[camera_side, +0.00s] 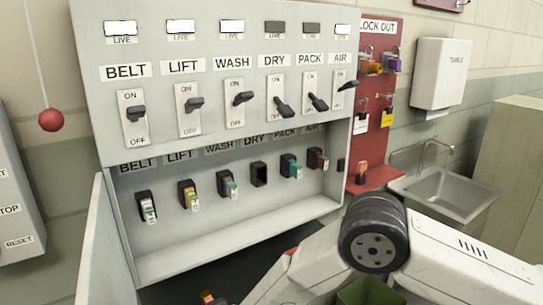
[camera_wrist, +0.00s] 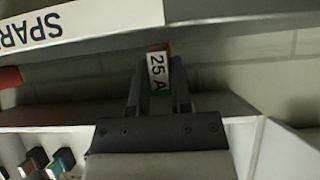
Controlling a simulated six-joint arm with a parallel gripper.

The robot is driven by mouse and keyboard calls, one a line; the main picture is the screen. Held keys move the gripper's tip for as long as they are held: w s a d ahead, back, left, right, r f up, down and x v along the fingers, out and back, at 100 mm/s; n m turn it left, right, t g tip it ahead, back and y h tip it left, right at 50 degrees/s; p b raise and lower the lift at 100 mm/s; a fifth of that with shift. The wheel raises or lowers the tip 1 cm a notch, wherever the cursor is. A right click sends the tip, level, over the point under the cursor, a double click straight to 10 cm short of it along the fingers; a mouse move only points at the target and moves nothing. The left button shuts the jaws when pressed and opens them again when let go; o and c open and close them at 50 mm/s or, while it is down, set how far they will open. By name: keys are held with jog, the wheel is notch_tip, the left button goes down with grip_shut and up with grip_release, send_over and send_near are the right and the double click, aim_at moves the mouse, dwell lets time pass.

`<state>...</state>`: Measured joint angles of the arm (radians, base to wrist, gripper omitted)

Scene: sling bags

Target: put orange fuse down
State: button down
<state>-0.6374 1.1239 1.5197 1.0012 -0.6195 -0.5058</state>
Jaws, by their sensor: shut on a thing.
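In the wrist view my gripper (camera_wrist: 160,84) is shut on a small fuse (camera_wrist: 157,66) with an orange-red end, a white band reading "25 A" and a bit of green. It sits between the two dark fingers, near a pale ledge with an upside-down "SPARE"-type label (camera_wrist: 70,24), partly cut off. Whether the fuse touches a surface I cannot tell. In the side view my arm hides most of the gripper; a small orange and dark item (camera_side: 208,298) shows at the bottom edge, and I cannot tell whether it is the held fuse.
The grey cabinet (camera_side: 215,160) holds several fuses in labelled sockets; the DRY socket (camera_side: 259,174) is empty. Its door (camera_side: 100,245) stands open at left. A red lockout board (camera_side: 380,120) with padlocks, an orange item (camera_side: 362,172) on its shelf, and a sink (camera_side: 450,192) are at right.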

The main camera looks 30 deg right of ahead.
jog(key=c, duration=0.5)
grip_release()
jog(key=shift+f, duration=0.1)
jog(key=shift+c, duration=0.2)
jog(key=shift+r, duration=0.2)
jog(key=shift+v, duration=0.8)
jog(key=v, duration=1)
jog(key=shift+s+r, duration=0.1)
